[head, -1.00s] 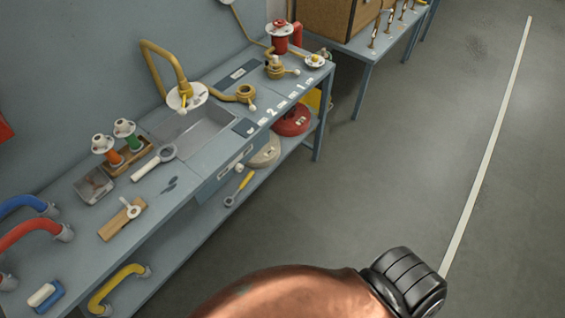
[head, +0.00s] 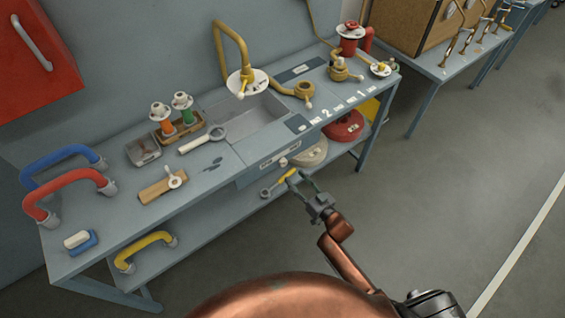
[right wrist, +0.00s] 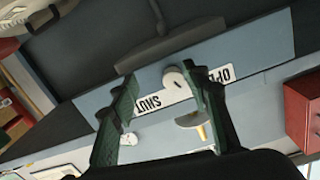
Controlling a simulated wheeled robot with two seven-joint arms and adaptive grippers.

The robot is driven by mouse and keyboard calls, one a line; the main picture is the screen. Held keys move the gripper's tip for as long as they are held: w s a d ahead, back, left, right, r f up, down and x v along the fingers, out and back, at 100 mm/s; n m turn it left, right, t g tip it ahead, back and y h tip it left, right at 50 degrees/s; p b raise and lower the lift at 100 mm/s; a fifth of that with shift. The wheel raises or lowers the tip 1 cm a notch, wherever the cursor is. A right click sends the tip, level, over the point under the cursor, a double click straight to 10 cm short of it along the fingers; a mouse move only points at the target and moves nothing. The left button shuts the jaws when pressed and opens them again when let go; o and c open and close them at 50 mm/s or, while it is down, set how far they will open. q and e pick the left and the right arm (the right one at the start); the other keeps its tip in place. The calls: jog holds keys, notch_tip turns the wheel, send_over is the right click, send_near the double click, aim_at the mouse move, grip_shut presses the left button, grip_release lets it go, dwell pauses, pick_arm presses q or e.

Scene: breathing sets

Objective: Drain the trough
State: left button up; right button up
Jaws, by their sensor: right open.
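The trough (head: 262,118) is a grey rectangular basin set into the bench top, below a brass swan-neck tap (head: 232,45). I cannot tell whether it holds water. On the bench front below it is a small pale knob (head: 283,162) on a white label. In the right wrist view the knob (right wrist: 173,78) lies between my fingertips as seen; the label (right wrist: 153,104) reads SHUT and OPEN, upside down and partly covered. My right gripper (head: 297,177) is open and empty, just below and in front of the bench front. Contact with the knob cannot be told. My left gripper is out of view.
The bench top holds a magnifier (head: 203,139), a wooden block with a lever (head: 163,187) and red and blue hoses (head: 65,185). The floor (head: 470,190) at right is clear.

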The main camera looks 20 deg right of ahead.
aim_at(285, 164)
jog(key=r, duration=0.2)
jog(key=w+a+r, duration=0.1)
jog(key=shift+t+y, duration=0.3)
jog(key=b+x, duration=0.1)
jog(key=x, duration=0.6)
jog(key=shift+w+f+b, duration=0.1)
jog(key=shift+w+b, duration=0.05)
jog(key=shift+b, duration=0.15)
jog(key=shift+c, duration=0.5)
grip_shut()
